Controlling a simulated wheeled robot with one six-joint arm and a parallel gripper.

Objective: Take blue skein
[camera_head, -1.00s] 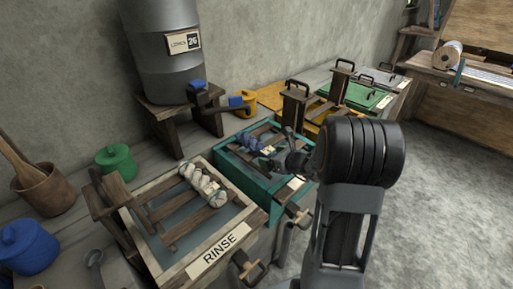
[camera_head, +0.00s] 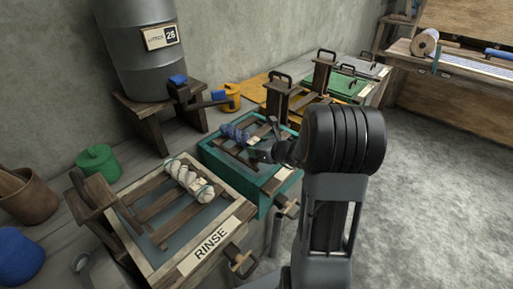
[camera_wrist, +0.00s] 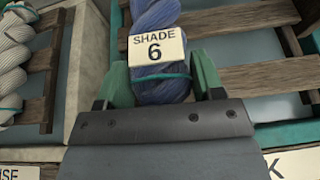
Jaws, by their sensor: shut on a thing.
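The blue skein (camera_head: 235,133) lies on the wooden slats of a teal-rimmed vat (camera_head: 268,198), right of the rinse vat. In the wrist view the skein (camera_wrist: 155,14) is a twisted blue hank with a teal tie and a tag (camera_wrist: 157,52) reading "SHADE 6". My gripper (camera_wrist: 162,82) has its green fingers on both sides of the skein's near end, shut on it. The gripper body hides the very end of the skein. In the head view my gripper (camera_head: 262,152) is small and dark, partly covered by my arm.
A white skein (camera_head: 190,178) lies on the slats of the RINSE vat (camera_head: 212,243) to the left. A grey barrel (camera_head: 145,60) stands behind. Yellow and green vats (camera_head: 345,88) lie beyond, with upright wooden posts. The floor at right is clear.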

